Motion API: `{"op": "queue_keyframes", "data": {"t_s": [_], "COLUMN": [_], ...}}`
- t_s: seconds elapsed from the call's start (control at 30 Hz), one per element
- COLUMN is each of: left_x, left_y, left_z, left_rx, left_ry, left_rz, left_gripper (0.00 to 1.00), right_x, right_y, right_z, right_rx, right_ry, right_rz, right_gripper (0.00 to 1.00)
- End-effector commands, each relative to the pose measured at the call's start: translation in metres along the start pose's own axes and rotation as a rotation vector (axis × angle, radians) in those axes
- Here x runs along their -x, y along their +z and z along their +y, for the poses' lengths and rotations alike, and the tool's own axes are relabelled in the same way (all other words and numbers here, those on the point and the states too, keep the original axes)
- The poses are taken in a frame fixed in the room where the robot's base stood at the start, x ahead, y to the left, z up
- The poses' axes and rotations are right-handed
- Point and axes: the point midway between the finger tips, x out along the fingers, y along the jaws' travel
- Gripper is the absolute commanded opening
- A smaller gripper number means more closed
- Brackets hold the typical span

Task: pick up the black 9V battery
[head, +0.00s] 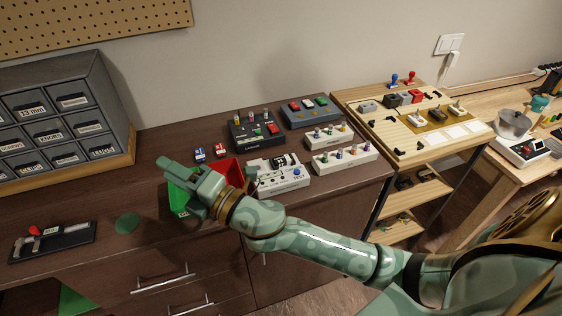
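I cannot make out a loose black 9V battery for certain. A small dark block (280,160) sits on the white test box (284,177), but I cannot tell what it is. A blue-marked battery-like block (200,154) and a red-marked one (220,151) stand on the dark bench behind the bins. My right gripper (181,165) reaches in from the right, over the green bin (178,199) and left of the red bin (234,170). Its fingers look apart and nothing shows between them. The hand and forearm hide parts of both bins. My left gripper is not in view.
Several effect boxes, including a black one (255,133) and a blue-grey one (310,112), stand at the bench's back right. A grey drawer cabinet (55,118) fills the back left. A black tray (52,242) lies front left. Bare bench (110,190) lies between.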

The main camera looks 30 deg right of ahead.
Motion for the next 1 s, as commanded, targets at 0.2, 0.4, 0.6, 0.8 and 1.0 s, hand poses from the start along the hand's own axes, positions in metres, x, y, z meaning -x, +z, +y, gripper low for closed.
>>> {"op": "queue_keyframes", "data": {"t_s": [0.2, 0.4, 0.6, 0.8, 1.0], "left_x": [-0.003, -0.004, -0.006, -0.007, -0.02], "left_y": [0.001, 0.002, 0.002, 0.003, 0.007], "left_z": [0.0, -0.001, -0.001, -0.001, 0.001], "left_rx": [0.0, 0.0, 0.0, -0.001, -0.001], "left_ry": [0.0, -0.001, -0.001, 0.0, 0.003], "left_rz": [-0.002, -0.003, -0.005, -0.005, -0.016], "left_gripper": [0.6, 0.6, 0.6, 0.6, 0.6], "right_x": [-0.028, 0.005, 0.052, 0.084, 0.095], "right_y": [-0.076, 0.015, 0.191, 0.26, 0.257], "right_z": [0.025, -0.045, -0.03, 0.002, -0.033], "right_rx": [0.753, 1.407, 1.579, 1.517, 1.502], "right_ry": [0.315, 0.177, -0.323, -0.59, -0.606], "right_rz": [0.715, 1.441, 1.877, 1.978, 1.99], "right_gripper": [0.35, 0.35, 0.35, 0.35, 0.35]}}
